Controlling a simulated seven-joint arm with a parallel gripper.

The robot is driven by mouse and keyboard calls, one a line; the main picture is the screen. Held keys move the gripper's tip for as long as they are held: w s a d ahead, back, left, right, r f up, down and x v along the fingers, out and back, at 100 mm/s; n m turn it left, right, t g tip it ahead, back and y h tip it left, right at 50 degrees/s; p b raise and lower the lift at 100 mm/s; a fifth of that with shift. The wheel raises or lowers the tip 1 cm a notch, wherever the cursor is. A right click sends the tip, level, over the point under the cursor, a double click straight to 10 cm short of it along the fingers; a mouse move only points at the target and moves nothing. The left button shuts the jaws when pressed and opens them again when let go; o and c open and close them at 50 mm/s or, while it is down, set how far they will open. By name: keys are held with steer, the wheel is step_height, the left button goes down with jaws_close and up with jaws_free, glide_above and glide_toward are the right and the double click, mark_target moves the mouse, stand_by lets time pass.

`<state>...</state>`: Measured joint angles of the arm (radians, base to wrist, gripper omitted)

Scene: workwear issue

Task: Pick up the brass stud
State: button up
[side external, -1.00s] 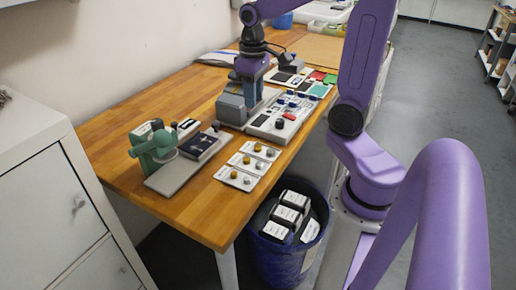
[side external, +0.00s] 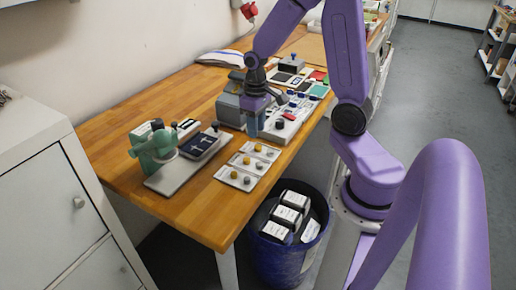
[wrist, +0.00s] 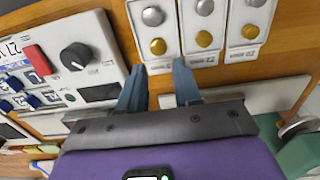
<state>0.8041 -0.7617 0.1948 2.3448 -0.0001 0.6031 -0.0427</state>
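Three brass studs show in the wrist view: left (wrist: 158,47), middle (wrist: 203,39) and right (wrist: 248,31). Each sits on its own white tray beside a silver stud (wrist: 153,16). In the side view, the brass studs (side external: 234,175) rest on the row of trays near the table's front edge. My gripper (wrist: 161,68) is open, with nothing visible between its blue-grey fingers. Its fingertips appear just short of the left brass stud in the wrist view. In the side view my gripper (side external: 254,131) points down behind the tray row; its fingertips are not clear there.
A panel with a black knob (wrist: 76,57) and red switch (wrist: 37,61) lies left of my fingers in the wrist view. A green press (side external: 154,151) and dark blue item (side external: 200,145) stand left of the trays. A blue bin (side external: 282,262) stands below the table edge.

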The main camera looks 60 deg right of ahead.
mark_target(258, 146)
steer(key=shift+s+d+f, duration=0.1)
steer(key=shift+s+f, duration=0.05)
steer(key=shift+f, duration=0.95)
steer(key=shift+s+f, duration=0.15)
steer(key=shift+f, duration=1.7)
steer(key=shift+c, duration=0.3)
jaws_close()
